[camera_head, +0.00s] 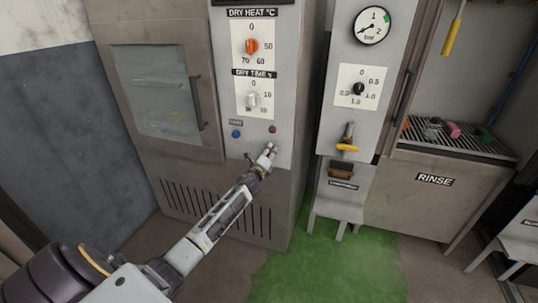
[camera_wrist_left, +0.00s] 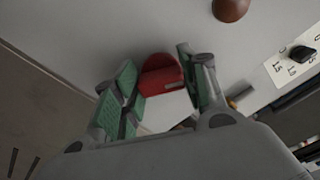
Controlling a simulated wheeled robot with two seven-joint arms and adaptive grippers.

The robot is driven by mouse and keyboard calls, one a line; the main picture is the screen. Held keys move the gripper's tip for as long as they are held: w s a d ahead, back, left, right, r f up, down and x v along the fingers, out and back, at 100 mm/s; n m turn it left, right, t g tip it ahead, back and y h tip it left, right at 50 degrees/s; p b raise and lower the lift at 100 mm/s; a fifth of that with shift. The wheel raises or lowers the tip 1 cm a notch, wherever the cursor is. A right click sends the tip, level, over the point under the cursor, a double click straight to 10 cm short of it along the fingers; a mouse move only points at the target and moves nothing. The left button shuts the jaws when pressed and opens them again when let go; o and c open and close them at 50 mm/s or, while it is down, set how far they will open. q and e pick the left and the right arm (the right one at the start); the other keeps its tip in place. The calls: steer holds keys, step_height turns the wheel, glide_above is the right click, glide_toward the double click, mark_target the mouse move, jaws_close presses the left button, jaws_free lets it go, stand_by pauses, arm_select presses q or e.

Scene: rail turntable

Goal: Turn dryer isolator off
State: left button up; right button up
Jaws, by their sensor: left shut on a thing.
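The dryer isolator shows in the left wrist view as a red rounded knob (camera_wrist_left: 160,74) on the pale grey panel. My left gripper (camera_wrist_left: 157,82) has its green-padded fingers on either side of the knob and is shut on it. In the head view my left gripper (camera_head: 269,152) is at the lower part of the dryer's panel (camera_head: 241,149), below a brown button (camera_head: 272,129). There the gripper hides the isolator, so its setting cannot be read. My right gripper is not in view.
The panel above carries an orange heat dial (camera_head: 252,46), a white time dial (camera_head: 252,99) and a blue button (camera_head: 236,134). To the right are a pressure gauge (camera_head: 372,25), a black dial (camera_head: 358,89) and a yellow-handled valve (camera_head: 347,147). The green floor patch (camera_head: 330,262) is clear.

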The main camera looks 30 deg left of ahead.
arm_select(q)
steer(key=shift+n, duration=1)
steer(key=shift+f+n, duration=0.1)
steer(key=shift+n, duration=1.9)
steer(key=shift+a, duration=0.1)
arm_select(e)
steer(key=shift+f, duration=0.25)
arm_select(q)
steer(key=o, duration=1)
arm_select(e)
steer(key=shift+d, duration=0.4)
